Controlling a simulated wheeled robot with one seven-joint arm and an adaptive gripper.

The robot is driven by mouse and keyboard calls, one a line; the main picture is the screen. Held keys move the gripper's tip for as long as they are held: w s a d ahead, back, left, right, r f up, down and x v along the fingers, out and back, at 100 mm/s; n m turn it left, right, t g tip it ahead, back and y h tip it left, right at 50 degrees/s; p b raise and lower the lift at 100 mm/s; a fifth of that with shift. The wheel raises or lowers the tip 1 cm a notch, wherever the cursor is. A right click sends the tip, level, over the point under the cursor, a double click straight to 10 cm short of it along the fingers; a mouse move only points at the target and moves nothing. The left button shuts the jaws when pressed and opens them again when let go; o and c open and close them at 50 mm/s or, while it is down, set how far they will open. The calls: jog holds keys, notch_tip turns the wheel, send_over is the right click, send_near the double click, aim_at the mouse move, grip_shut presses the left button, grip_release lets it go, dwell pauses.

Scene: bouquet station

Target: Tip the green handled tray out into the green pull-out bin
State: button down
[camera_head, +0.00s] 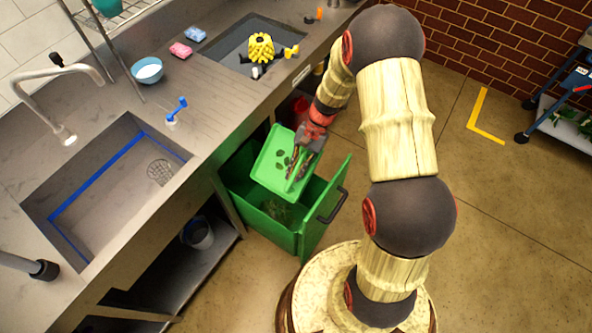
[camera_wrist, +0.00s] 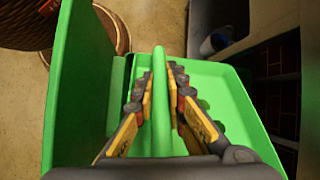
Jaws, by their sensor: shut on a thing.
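The green handled tray (camera_head: 268,172) is above the open green pull-out bin (camera_head: 300,240), over its back left part. Several dark leaf-like scraps lie on the tray in the head view. The tray looks somewhat tilted, but how much is hard to tell. My gripper (camera_head: 300,160) is shut on the tray's handle; in the wrist view my gripper (camera_wrist: 161,100) has a finger on each side of the green handle bar (camera_wrist: 160,70). The bin is pulled out, and dark green cuttings (camera_head: 277,209) show inside it. The tray hides part of the bin's opening.
The counter (camera_head: 215,150) with a sink (camera_head: 105,190) runs along the left, its edge close to the tray. A grey bucket (camera_head: 197,233) stands on the shelf below. The bin's front panel (camera_head: 328,205) rises right of the tray.

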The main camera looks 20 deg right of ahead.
jog(key=shift+s+a+f+t+h+b, duration=0.15)
jog(key=shift+t+h, duration=0.25)
jog(key=shift+h, duration=0.2)
jog(key=shift+s+a+f+t+h+b, duration=0.15)
jog(key=shift+t+h, duration=0.25)
jog(key=shift+h, duration=0.2)
jog(key=shift+a+t+h+p, duration=0.15)
jog(key=shift+t+h+p, duration=0.15)
jog(key=shift+t+h, duration=0.35)
jog(key=shift+f+h+p, duration=0.1)
jog(key=shift+h+p, duration=0.55)
jog(key=shift+p, duration=0.45)
jog(key=shift+d+f+t+h+p, duration=0.3)
jog(key=shift+t+h+p, duration=0.1)
jog(key=shift+p, duration=0.3)
jog(key=shift+a+p, duration=0.1)
jog(key=shift+p, duration=0.45)
jog(key=shift+a+t, duration=0.15)
jog(key=shift+t, duration=0.1)
jog(key=shift+w+f+b, duration=0.2)
jog(key=shift+f+b, duration=0.1)
jog(key=shift+b, duration=0.3)
jog(key=shift+a+f+h+b, duration=0.1)
jog(key=shift+h+b, duration=0.2)
jog(key=shift+b, duration=0.7)
